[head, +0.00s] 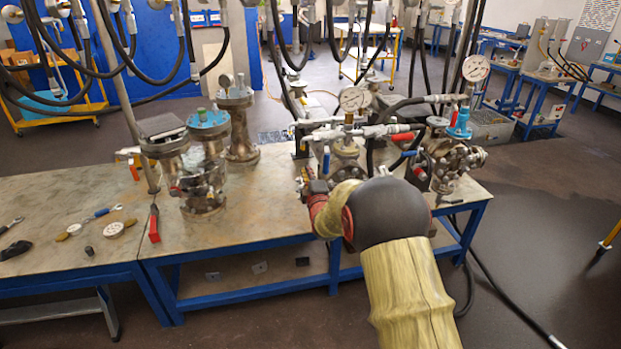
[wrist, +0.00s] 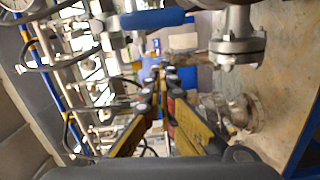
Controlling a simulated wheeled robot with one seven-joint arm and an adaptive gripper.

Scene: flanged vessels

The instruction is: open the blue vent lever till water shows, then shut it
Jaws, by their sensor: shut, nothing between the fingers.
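In the wrist view, a blue lever (wrist: 152,18) lies across the top of the picture, beside grey metal fittings. My gripper (wrist: 163,72) points toward the fittings with its yellow fingers together, empty. The fingertips show below the lever in that picture, apart from it. In the head view, a small blue handle (head: 326,159) stands at the middle flanged vessel (head: 345,165), and another blue handle (head: 409,153) is farther right. I cannot tell which is the wrist view's lever. My gripper (head: 310,186) is at that vessel's left, partly hidden by my arm. No water is visible.
Other flanged vessels stand left (head: 202,175) and right (head: 440,165) on the bench (head: 235,215). A dial gauge (head: 352,99) rises above the middle vessel. Black hoses (head: 275,45) hang overhead. Loose tools (head: 100,213) lie on the left bench, and the floor at right is mostly open.

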